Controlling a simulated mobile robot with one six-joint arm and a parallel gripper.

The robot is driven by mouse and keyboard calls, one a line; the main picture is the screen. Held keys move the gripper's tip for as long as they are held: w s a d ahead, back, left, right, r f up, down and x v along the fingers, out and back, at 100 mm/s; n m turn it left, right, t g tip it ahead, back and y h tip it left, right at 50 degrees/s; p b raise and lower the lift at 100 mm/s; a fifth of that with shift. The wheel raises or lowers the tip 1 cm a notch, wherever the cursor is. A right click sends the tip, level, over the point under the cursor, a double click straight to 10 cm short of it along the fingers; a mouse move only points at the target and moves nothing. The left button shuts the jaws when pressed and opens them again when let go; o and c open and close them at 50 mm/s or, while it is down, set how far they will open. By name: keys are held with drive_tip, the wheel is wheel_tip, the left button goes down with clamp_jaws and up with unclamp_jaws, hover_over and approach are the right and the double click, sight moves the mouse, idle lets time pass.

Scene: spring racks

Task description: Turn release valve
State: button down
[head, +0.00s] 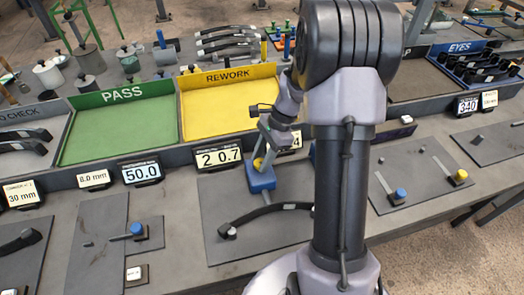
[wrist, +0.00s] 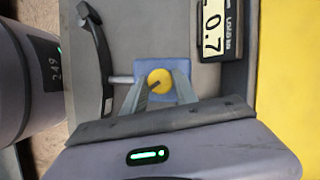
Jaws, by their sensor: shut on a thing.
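The release valve appears to be the round yellow knob (wrist: 160,77) with a dark slot or pointer, on a blue block (wrist: 177,62). In the head view the blue block (head: 261,181) stands on a grey plate, with a little of the yellow knob (head: 257,163) showing below my wrist. My gripper (wrist: 159,85) points down at it, its two fingers on either side of the knob and shut on it. A metal rod sticks out of the block. A black curved leaf spring (head: 265,211) lies beside the block and also shows in the wrist view (wrist: 96,48).
Similar plates with blue and yellow knobs lie left and right.

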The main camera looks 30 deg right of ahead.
drive_tip(key=n+p, duration=0.1)
drive_tip(key=n, duration=0.1)
drive_tip(key=n+g+p, duration=0.1)
drive_tip(key=p, duration=0.1)
drive_tip(key=n+g+p, duration=0.1)
drive_tip(key=n+p, duration=0.1)
drive_tip(key=shift+w+r+n, duration=0.15)
drive_tip(key=shift+r+n, duration=0.1)
drive_tip(key=shift+n, duration=0.05)
drive_tip(key=n+g+h+p, duration=0.1)
drive_tip(key=n, duration=0.1)
drive_tip(key=n+p, duration=0.2)
drive_tip(key=n, duration=0.1)
drive_tip(key=shift+w+a+f+g+h+p, duration=0.1)
drive_tip(key=shift+w+f+g+h+p, duration=0.05)
drive_tip(key=shift+g+h+p, duration=0.2)
drive_tip(key=shift+n, duration=0.3)
drive_tip(key=c, duration=1)
unclamp_jaws()
drive_tip(key=p+v, duration=0.4)
drive_tip(key=v, duration=1.3)
drive_tip(key=shift+w, duration=0.2)
